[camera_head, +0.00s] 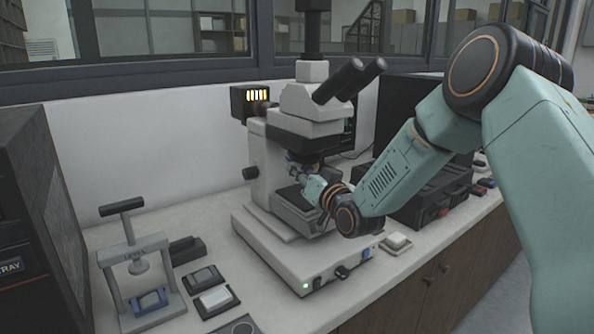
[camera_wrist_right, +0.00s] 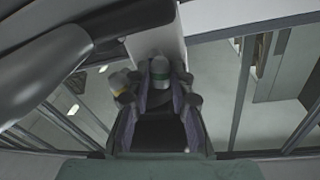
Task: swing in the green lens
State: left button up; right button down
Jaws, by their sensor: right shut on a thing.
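The microscope (camera_head: 300,130) stands on the bench in the middle of the head view, with its lenses below the head and above the stage. My right gripper (camera_head: 298,168) reaches in at the lenses from the right; its fingers are small and partly hidden there. In the right wrist view, the green lens (camera_wrist_right: 160,69), a pale barrel with a green band, sits between the fingertips of my right gripper (camera_wrist_right: 160,88), which is shut on it. A lens with a yellow band (camera_wrist_right: 121,82) is just left of the fingers. My left gripper is not in view.
A small hand press (camera_head: 136,262) stands at the front left, beside small dark and pale blocks (camera_head: 214,300). A dark cabinet (camera_head: 40,220) fills the left edge. A black case (camera_head: 425,200) is behind my right arm. A pale block (camera_head: 396,243) lies right of the microscope base.

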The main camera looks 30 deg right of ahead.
jog(key=n+y, duration=0.1)
jog(key=y, duration=0.1)
jog(key=d+n+g+y+p, duration=0.1)
jog(key=n+y, duration=0.3)
jog(key=shift+s+d+f+y+p, duration=0.3)
jog(key=shift+s+d+f, duration=0.1)
jog(key=n+g+y, duration=0.1)
jog(key=d+n+g+y, duration=0.1)
jog(key=n+y, duration=0.1)
jog(key=shift+n+g+p, duration=0.3)
jog(key=shift+p, duration=0.1)
jog(key=shift+d+f+n+g+y, duration=0.1)
jog(key=shift+d+n+g+y, duration=0.2)
jog(key=shift+n+g+y, duration=0.5)
jog(key=shift+d+n+g+y, duration=0.25)
jog(key=shift+n+g+y, duration=0.4)
jog(key=shift+n, duration=0.25)
jog(key=shift+y, duration=0.25)
jog(key=c, duration=1.5)
grip_release()
jog(key=shift+o, duration=0.2)
jog(key=shift+w, duration=0.1)
jog(key=shift+d, duration=0.15)
